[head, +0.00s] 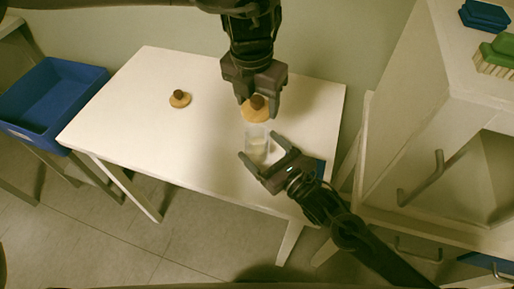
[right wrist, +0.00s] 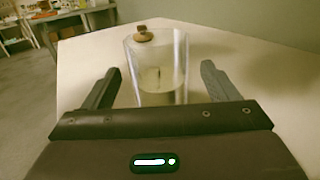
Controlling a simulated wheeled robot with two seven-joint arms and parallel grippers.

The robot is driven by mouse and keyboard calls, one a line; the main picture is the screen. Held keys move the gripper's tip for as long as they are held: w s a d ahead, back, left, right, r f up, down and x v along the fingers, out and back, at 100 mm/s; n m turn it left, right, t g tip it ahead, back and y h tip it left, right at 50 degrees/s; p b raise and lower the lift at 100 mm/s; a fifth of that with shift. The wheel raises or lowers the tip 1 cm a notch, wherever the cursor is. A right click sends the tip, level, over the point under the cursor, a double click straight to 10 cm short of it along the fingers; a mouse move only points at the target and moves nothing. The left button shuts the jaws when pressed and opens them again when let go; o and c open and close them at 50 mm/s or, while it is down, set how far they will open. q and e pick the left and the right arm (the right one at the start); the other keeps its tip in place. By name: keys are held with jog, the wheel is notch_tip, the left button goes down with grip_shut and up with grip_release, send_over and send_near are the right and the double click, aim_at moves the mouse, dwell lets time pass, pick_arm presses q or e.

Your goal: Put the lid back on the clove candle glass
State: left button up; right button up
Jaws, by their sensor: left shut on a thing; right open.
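A clear candle glass (head: 257,150) with pale content in its lower part stands on the white table. My left gripper (head: 259,105) is shut on a round wooden lid (head: 256,116) with a dark brown knob. The right wrist view shows the glass (right wrist: 157,92) between the open fingers, with gaps on both sides. A second knobbed wooden lid (head: 180,101) lies on the table to the left.
The white table (head: 120,110) is mostly bare. A blue bin (head: 52,98) stands left of it, and a white cabinet (head: 410,140) stands to the right. Something blue (head: 320,168) shows at the table's right edge, partly hidden by my right gripper.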

jog(key=shift+x, duration=0.75)
jog(key=shift+c, duration=0.2)
jog(key=c, duration=1.4)
pick_arm(q)
jog(key=shift+f, duration=2.45)
pick_arm(e)
jog(key=shift+c, duration=0.2)
